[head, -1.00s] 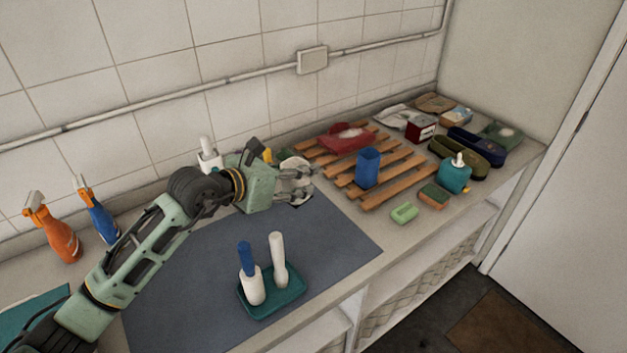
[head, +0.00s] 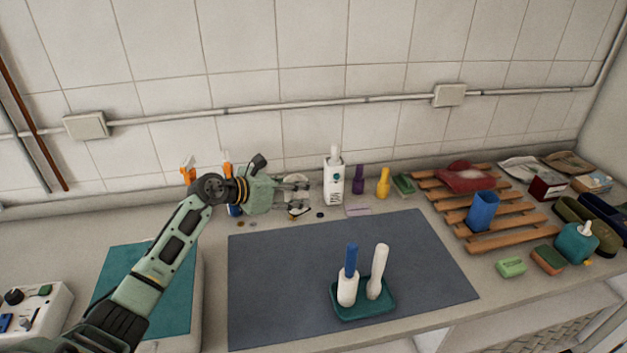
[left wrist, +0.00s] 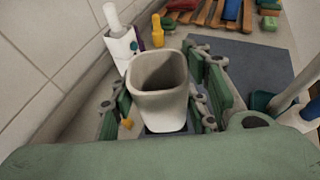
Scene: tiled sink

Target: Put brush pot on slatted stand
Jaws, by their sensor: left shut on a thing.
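My left gripper (head: 297,196) is shut on a pale grey, square-mouthed pot, taken to be the brush pot (left wrist: 160,95). In the left wrist view the pot is upright and empty between the fingers. In the head view the fingers partly hide the pot, and I cannot tell its height above the counter. The slatted stand (head: 515,220) of brown wood is at the right of the counter, well apart from the gripper. A blue cup (head: 483,211) and a red dish (head: 466,177) are on it. My right gripper is not in view.
A white bottle (head: 333,182), a purple bottle (head: 358,180) and a yellow bottle (head: 383,184) stand along the wall, right of my gripper. A teal tray (head: 363,308) with upright brushes sits on the dark mat (head: 290,280). The mat's back part is clear.

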